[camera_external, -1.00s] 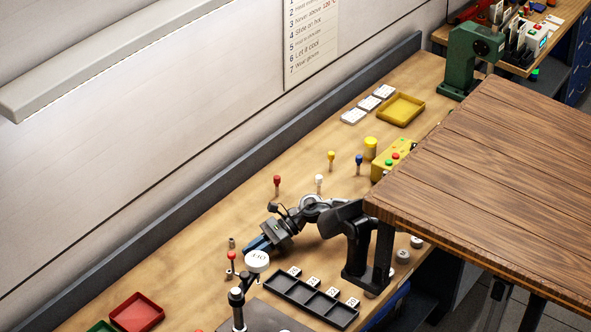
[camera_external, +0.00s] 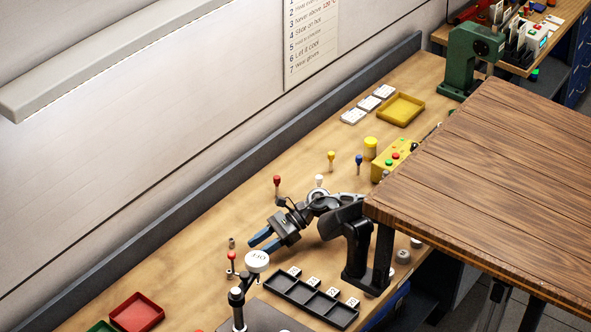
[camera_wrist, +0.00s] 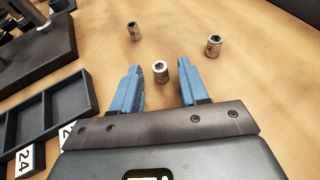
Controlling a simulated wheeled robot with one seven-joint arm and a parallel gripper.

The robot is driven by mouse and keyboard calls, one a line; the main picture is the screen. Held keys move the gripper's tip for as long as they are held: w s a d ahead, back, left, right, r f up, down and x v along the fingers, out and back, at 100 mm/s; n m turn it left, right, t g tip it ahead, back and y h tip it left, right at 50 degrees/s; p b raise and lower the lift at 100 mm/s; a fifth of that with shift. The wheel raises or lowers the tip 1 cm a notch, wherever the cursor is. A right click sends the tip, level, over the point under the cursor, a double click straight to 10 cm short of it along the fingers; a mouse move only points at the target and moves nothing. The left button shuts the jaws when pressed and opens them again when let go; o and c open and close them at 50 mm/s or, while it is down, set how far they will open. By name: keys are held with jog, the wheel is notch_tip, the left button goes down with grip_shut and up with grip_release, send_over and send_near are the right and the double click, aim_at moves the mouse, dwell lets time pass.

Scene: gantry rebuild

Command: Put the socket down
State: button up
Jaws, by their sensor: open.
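My gripper (camera_external: 260,241) is open and empty low over the bench, its two blue fingers spread; they also show in the wrist view (camera_wrist: 159,67). A silver socket (camera_wrist: 160,72) stands on the wood between the fingertips in the wrist view, with gaps to both fingers. A second socket (camera_wrist: 213,46) stands beyond the right finger, and a third, darker one (camera_wrist: 133,31) stands farther off. One small socket (camera_external: 232,243) shows left of the gripper in the external view. I cannot tell which of the three it is.
A black compartment tray (camera_external: 296,299) with white number labels lies close below the gripper; it also fills the wrist view's left (camera_wrist: 26,127). A red tray (camera_external: 137,311) lies lower left.

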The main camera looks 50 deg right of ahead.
jog(key=b+v, duration=0.1)
jog(key=v, duration=0.8)
jog(key=shift+s+d+r+b, duration=0.1)
jog(key=shift+b, duration=0.25)
jog(key=shift+o, duration=0.3)
dwell(0.6)
